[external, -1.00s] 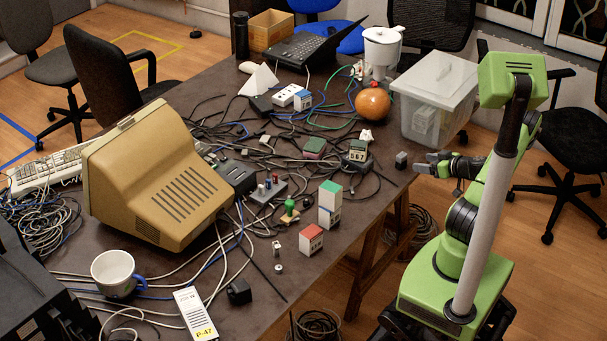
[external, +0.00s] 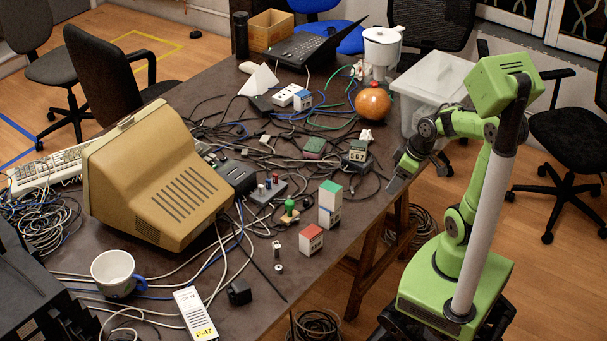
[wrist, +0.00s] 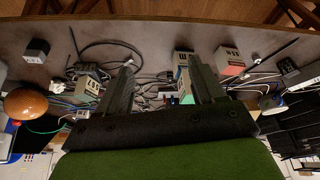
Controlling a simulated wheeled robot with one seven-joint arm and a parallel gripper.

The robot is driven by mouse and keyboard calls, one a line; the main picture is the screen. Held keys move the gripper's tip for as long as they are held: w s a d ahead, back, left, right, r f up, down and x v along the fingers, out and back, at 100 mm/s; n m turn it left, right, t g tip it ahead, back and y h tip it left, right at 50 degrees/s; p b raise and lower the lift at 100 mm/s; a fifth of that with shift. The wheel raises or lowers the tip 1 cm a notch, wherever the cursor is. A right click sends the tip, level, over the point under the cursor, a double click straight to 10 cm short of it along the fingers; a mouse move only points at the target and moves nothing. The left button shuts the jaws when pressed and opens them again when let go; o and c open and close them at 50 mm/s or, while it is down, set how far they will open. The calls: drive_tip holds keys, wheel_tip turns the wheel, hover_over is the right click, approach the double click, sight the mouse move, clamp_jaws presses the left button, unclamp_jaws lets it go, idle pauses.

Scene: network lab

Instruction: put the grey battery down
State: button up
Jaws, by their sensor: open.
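A small dark grey block with a lighter face, which looks like the grey battery (wrist: 37,50), stands on the table (external: 330,275) near its edge, at the upper left of the wrist view. In the external view my arm seems to hide it. My gripper (external: 391,188) is over the table's right edge, angled down. In the wrist view its two fingers are wide apart (wrist: 161,68), with nothing held between them; cables and small devices show beyond. The battery is outside the fingers, apart from them, to the left in that view.
A device reading 567 (external: 357,153), a green-topped block (external: 330,205) and a red-topped block (external: 311,239) stand nearby. An orange ball (external: 372,104) and a clear bin (external: 432,85) are farther back. Cables cover the middle; the strip along the right edge is mostly clear.

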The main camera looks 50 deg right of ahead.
drive_tip(key=s+a+r+m+t+h, duration=0.1)
drive_tip(key=s+a+r+m, duration=0.2)
drive_tip(key=s+r, duration=0.3)
drive_tip(key=shift+s+a+r, duration=0.15)
drive_tip(key=shift+s+a, duration=0.25)
drive_tip(key=shift+s, duration=0.6)
